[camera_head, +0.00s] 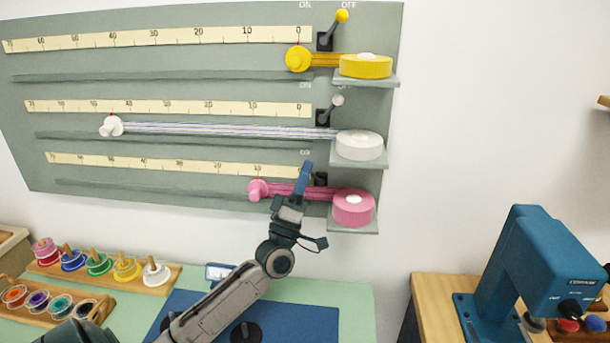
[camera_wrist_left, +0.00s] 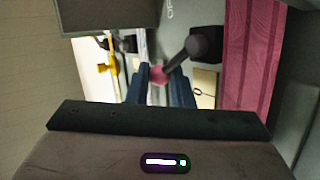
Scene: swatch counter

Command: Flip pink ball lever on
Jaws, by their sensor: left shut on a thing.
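The pink lever's ball (camera_wrist_left: 158,75) sits between the blue fingers of my left gripper (camera_wrist_left: 160,88) in the left wrist view. Its dark rod (camera_wrist_left: 183,60) runs up right to a dark pivot. In the head view my left gripper (camera_head: 304,172) is at the lowest row, just left of the black lever base (camera_head: 320,179) and under the "ON" mark. The ball is hidden behind the fingers there. Pink ribbon (camera_head: 300,190) runs from a pink clip (camera_head: 258,190) to a pink roll (camera_head: 353,207). My right gripper is not in view.
Yellow (camera_head: 341,16) and white (camera_head: 337,99) ball levers stand in the rows above on the grey board (camera_head: 200,88). The pink roll's shelf (camera_head: 352,227) is close right of my wrist. A blue machine (camera_head: 535,265) stands right. Spools (camera_head: 98,264) sit lower left.

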